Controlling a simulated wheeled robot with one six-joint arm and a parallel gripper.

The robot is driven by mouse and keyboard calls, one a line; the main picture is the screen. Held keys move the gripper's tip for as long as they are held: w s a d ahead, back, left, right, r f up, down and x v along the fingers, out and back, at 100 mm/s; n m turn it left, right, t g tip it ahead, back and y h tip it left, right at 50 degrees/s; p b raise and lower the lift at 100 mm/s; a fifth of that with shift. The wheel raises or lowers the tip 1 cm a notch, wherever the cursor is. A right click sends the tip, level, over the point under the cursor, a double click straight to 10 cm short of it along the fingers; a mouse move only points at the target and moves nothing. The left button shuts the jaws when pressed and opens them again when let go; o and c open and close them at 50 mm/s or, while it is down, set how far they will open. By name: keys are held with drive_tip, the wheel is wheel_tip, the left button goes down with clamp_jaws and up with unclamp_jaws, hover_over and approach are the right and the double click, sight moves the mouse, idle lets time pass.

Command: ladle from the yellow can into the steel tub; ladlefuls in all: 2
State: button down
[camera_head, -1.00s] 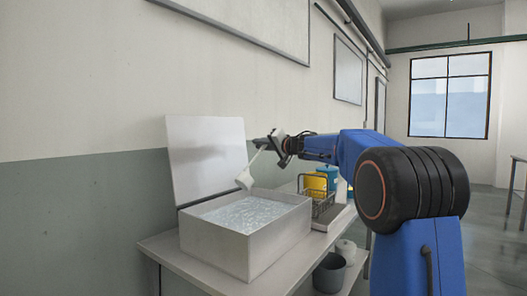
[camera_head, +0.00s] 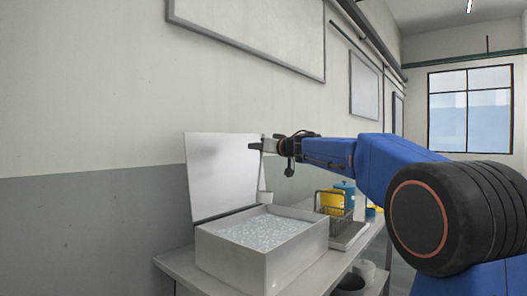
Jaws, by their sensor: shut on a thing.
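The steel tub (camera_head: 262,270) stands on the bench with its lid (camera_head: 218,172) raised at the back and rippling liquid inside. My gripper (camera_head: 268,146) is above the tub's far right part, in front of the lid. It is shut on the pale ladle (camera_head: 263,183), which hangs about upright with its cup (camera_head: 265,197) low, near the tub's back right rim. Whether the cup holds liquid cannot be seen. The yellow can (camera_head: 331,201) stands farther along the bench, partly hidden behind a wire basket.
The wire basket (camera_head: 334,212) stands on the bench right of the tub, close to the yellow can. A blue container (camera_head: 345,188) is behind the can. A grey pot (camera_head: 350,285) is below the bench top. The wall runs close behind the lid.

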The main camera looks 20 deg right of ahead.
wheel_tip(320, 180, up, 6)
drive_tip(key=s+a+n, duration=0.1)
drive_tip(key=a, duration=0.1)
drive_tip(key=shift+f+n, duration=0.15)
drive_tip(key=shift+n, duration=0.15)
idle(0.5)
